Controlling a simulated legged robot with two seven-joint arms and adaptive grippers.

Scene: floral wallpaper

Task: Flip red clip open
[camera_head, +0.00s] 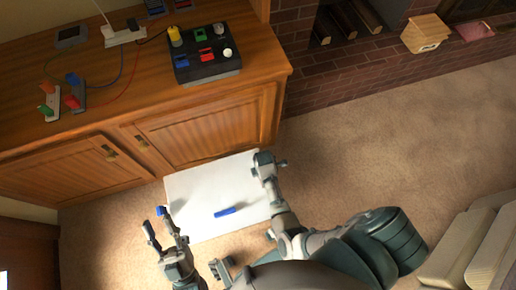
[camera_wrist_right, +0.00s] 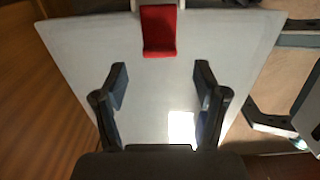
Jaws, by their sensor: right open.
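In the right wrist view a red clip (camera_wrist_right: 158,32) stands at the top middle, against a pale flat panel (camera_wrist_right: 75,48). My right gripper (camera_wrist_right: 160,78) is open and empty, its two dark fingers apart below the red clip. In the head view my right gripper (camera_head: 264,162) is small, at the upper right corner of a white sheet (camera_head: 200,190) on the floor. My left gripper (camera_head: 155,217) is open at the sheet's left edge, fingers apart and nothing between them. A red clip (camera_head: 72,102) also shows on the cabinet top; I cannot tell whether it is the same one.
The wooden cabinet (camera_head: 200,125) holds a black switch box (camera_head: 205,70), a clip with green and orange parts (camera_head: 47,101), loose wires and a white power strip (camera_head: 122,36). A blue piece (camera_head: 225,212) lies on the sheet. Bare carpet (camera_head: 380,130) is free at right.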

